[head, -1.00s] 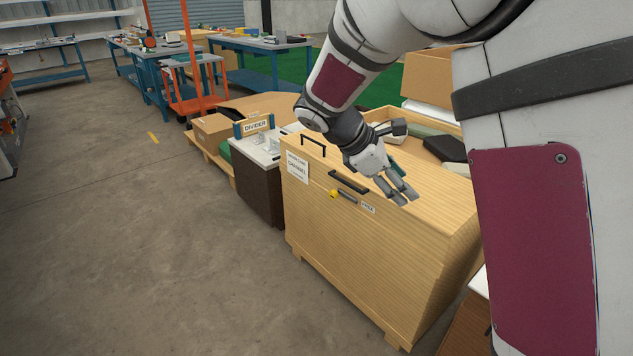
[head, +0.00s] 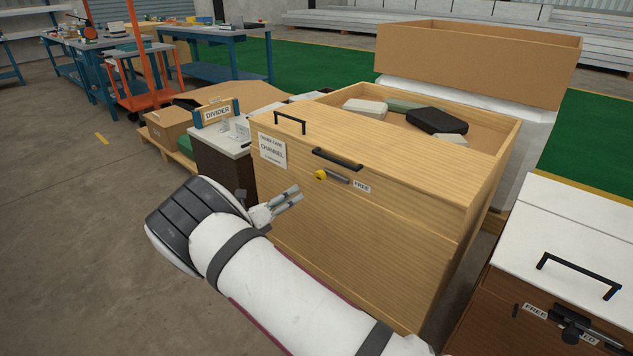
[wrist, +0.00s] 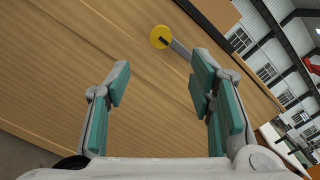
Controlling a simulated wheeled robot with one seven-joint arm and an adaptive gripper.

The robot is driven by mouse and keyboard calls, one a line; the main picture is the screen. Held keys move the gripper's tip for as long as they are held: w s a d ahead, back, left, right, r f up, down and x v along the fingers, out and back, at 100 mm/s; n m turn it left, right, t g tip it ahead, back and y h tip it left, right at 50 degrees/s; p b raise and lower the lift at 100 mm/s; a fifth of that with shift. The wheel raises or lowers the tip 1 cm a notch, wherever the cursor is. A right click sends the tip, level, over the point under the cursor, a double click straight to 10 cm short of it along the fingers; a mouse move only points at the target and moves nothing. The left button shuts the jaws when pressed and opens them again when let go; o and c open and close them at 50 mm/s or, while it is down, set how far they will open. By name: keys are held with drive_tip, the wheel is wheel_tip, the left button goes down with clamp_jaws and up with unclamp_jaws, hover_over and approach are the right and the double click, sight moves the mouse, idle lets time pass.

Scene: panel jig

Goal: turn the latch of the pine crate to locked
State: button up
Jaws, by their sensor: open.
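The pine crate (head: 370,255) stands in the middle of the head view, its front facing me. Its latch (head: 334,178) is a grey lever with a yellow round pivot at its left end. The lever points right and slightly down, toward a label reading FREE (head: 361,187). In the wrist view the latch (wrist: 181,48) shows beyond the fingertips, near the top. My gripper (head: 297,194) is open and empty, in front of the crate, left of and a little below the latch. The gripper (wrist: 160,80) does not appear to touch the latch.
A black handle (head: 338,158) sits just above the latch and another (head: 290,121) on the crate's top left. A white-topped cabinet with a DIVIDER sign (head: 217,112) stands at left. A brown cabinet with a white lid (head: 580,245) is at right. Open floor lies at left.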

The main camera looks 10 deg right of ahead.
sight(318, 179)
drive_tip(key=b+x, duration=0.3)
drive_tip(key=x, duration=1)
drive_tip(key=shift+w+d, duration=0.2)
drive_tip(key=shift+d, duration=0.05)
drive_tip(key=shift+c, duration=0.5)
clamp_jaws()
